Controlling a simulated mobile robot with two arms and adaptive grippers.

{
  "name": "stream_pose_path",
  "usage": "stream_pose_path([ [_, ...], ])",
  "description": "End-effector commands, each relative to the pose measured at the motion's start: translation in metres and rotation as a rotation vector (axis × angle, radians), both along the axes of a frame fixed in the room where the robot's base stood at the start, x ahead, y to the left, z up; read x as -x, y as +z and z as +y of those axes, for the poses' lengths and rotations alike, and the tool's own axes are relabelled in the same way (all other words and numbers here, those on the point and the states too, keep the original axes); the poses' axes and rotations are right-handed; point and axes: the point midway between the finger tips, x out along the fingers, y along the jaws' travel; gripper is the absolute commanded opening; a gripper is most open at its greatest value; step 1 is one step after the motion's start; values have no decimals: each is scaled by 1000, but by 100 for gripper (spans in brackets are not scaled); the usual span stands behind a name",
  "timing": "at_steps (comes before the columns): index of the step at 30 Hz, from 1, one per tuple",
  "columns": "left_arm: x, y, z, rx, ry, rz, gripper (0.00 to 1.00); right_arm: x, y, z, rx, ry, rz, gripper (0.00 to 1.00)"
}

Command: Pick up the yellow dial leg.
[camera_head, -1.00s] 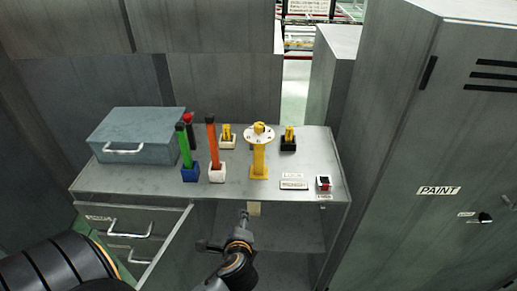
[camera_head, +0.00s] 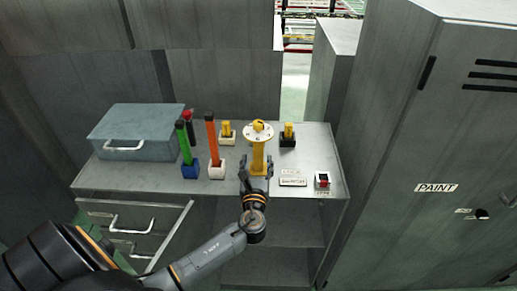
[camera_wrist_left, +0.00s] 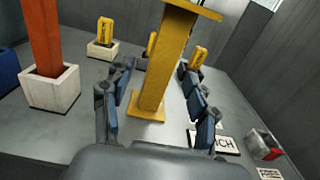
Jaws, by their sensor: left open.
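The yellow dial leg (camera_head: 258,155) stands upright on the grey workbench, with a round white dial plate on top. In the left wrist view its yellow post (camera_wrist_left: 165,65) and square foot stand between and just beyond my fingers; its top is cut off. My left gripper (camera_head: 256,172) is open in front of the post, with a finger to each side. It also shows in the left wrist view (camera_wrist_left: 150,95), with nothing held; I cannot tell whether a finger touches the post. My right gripper is not in view.
An orange-handled tool (camera_head: 212,143) and a green one (camera_head: 183,143) stand in small blocks to the left. A blue-grey toolbox (camera_head: 135,135) is further left. Small yellow items in a white block (camera_head: 227,140) and a black block (camera_head: 288,142) stand behind. A label plate (camera_head: 292,180) lies right.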

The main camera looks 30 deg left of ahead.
Motion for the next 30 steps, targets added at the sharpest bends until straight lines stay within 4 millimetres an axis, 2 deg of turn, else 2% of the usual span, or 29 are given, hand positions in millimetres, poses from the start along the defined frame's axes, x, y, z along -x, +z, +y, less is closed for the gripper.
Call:
stream_pose_path([
  [5,-10,1,5,0,0,0,58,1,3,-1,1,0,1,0],
  [15,-47,2,25,0,1,0,58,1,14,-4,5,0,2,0],
  [25,-52,0,28,2,0,0,58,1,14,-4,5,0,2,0],
  [30,-52,0,28,2,0,0,24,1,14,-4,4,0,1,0],
])
